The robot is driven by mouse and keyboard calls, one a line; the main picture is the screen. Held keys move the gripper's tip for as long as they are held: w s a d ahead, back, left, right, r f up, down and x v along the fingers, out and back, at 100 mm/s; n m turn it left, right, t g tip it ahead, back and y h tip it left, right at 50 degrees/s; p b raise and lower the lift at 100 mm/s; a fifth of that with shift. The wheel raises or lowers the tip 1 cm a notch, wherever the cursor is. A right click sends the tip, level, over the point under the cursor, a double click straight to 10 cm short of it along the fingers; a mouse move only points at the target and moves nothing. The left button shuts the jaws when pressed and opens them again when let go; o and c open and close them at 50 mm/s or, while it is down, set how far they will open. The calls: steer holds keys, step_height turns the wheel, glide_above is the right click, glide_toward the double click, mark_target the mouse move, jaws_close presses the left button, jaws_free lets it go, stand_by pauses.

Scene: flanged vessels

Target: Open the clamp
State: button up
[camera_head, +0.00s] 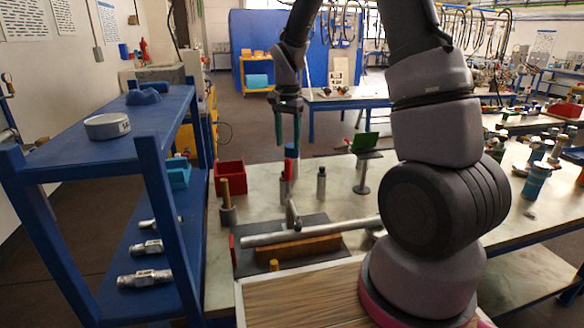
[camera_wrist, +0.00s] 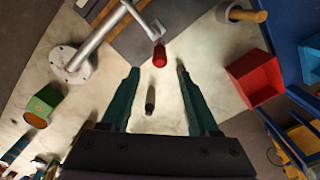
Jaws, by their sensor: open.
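My gripper (camera_head: 288,125) hangs with its teal fingers pointing down above the worktable; in the wrist view its fingers (camera_wrist: 157,70) are spread with nothing between them. A red grip (camera_head: 288,168) stands up on the table below the fingers in the head view. In the wrist view the red tip (camera_wrist: 160,56) ends a grey bar (camera_wrist: 143,20) just beyond the fingertips, near the middle of the gap. The bar meets a long grey pipe (camera_head: 310,232) with a flange disc (camera_wrist: 72,65) at one end. I cannot tell clearly which part is the clamp.
A dark cylinder (camera_head: 321,182) stands close by. A green-topped stand (camera_head: 365,143) is to the right. A red bin (camera_head: 230,178) and a wooden-handled tool (camera_head: 226,192) are to the left. A blue shelf (camera_head: 95,150) borders the table's left side.

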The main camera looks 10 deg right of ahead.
mark_target(288, 170)
step_height(288, 170, down, 10)
steer(key=shift+f, duration=0.25)
stand_by(0.3)
jaws_close()
stand_by(1.3)
